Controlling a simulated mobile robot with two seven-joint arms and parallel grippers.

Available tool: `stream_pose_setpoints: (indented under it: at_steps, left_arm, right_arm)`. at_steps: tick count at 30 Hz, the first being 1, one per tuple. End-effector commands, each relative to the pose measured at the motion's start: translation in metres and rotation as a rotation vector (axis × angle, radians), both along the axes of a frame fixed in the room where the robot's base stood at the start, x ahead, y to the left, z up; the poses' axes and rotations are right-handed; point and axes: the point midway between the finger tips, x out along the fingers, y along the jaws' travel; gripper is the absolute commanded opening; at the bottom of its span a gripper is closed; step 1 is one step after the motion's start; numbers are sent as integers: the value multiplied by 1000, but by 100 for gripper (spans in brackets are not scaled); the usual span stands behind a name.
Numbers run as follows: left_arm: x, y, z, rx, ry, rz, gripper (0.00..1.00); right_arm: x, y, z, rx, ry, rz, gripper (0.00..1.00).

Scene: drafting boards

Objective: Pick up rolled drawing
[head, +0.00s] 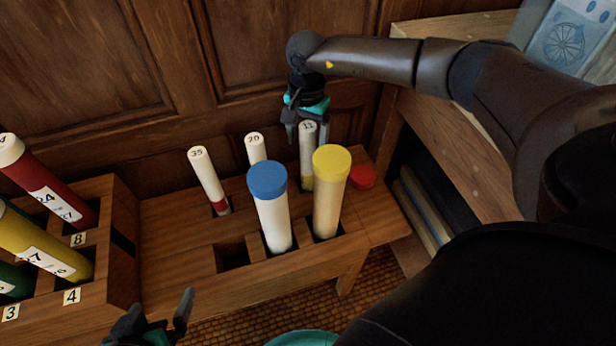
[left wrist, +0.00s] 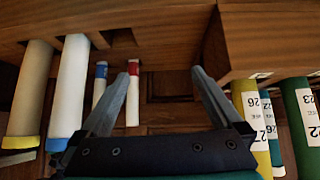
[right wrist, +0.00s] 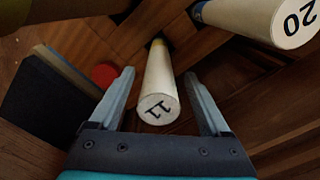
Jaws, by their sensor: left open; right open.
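The white rolled drawing marked 11 (head: 307,155) stands upright in the wooden rack, with a yellow band near its foot. My right gripper (head: 306,130) is open at its top. In the right wrist view, roll 11 (right wrist: 158,85) lies between the spread fingers, with a gap on each side. My left gripper (head: 163,303) is open and empty in front of the rack.
Blue-capped (head: 268,200) and yellow-capped (head: 329,195) tubes stand in the front of the rack (head: 180,240). A red cap (head: 362,177) is at its right. A numbered bin (head: 115,255) holds coloured tubes at left. Wood panelling (head: 90,60) is close behind; a shelf (head: 460,140) is at right.

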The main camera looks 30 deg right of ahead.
Motion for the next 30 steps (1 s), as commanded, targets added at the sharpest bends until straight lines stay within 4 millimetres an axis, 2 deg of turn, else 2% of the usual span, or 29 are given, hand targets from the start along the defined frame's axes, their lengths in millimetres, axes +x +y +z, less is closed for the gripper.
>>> stream_pose_setpoints:
  at_steps: [15,30]
  left_arm:
    - [17,-34,3,-134,-254,-32,100]
    - [19,-42,9,-173,-327,-37,100]
  right_arm:
    - [0,-3,-28,0,1,1,81]
    - [1,-3,-35,0,0,0,81]
